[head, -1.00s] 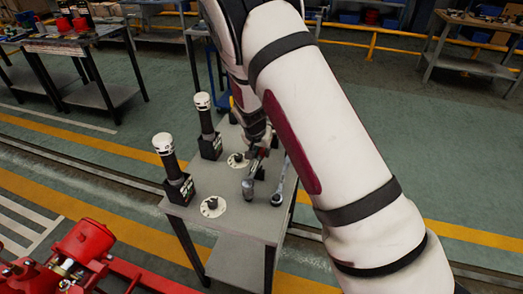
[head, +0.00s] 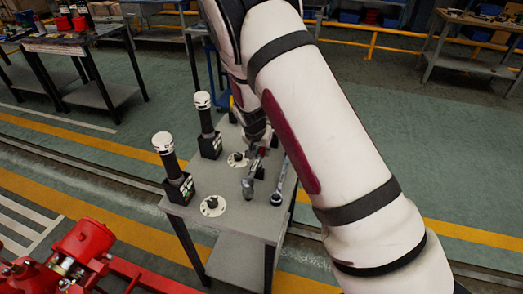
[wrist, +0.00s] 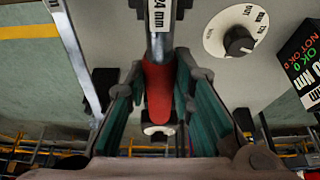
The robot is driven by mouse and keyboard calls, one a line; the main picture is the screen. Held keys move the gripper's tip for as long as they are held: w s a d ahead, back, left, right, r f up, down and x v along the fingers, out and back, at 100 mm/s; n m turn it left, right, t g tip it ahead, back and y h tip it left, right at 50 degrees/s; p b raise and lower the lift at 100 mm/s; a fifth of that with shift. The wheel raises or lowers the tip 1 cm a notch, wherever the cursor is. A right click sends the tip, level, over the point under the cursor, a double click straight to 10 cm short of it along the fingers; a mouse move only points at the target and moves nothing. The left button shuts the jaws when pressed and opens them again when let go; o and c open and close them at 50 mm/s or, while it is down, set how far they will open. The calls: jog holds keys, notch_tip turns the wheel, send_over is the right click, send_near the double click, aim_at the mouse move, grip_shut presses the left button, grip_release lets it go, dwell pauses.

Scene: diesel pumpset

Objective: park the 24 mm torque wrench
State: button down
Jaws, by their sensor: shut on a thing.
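The 24 mm torque wrench (wrist: 159,88) has a red grip and a grey shaft with a "24 mm" label in the wrist view. My gripper (wrist: 157,80) has its teal-padded fingers on both sides of the red grip and is shut on it. In the head view my gripper (head: 262,138) is over the grey table (head: 235,228), and the wrench's metal head (head: 248,187) points toward the near edge. I cannot tell whether the wrench touches the tabletop. My arm and gripper hide part of it.
A second wrench (head: 278,190) lies to the right, near the table edge. Two dial knobs (head: 213,205) (head: 238,159) and two black testers with white tops (head: 178,180) (head: 209,135) stand to the left. A red machine (head: 80,250) is at lower left.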

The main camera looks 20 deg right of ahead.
jog(key=shift+f+b, duration=0.35)
jog(key=shift+f, duration=0.65)
jog(key=c, duration=1.3)
grip_release()
jog(key=v, duration=1)
jog(key=shift+a+r, duration=0.15)
jog(key=shift+r, duration=0.15)
jog(key=shift+v, duration=0.75)
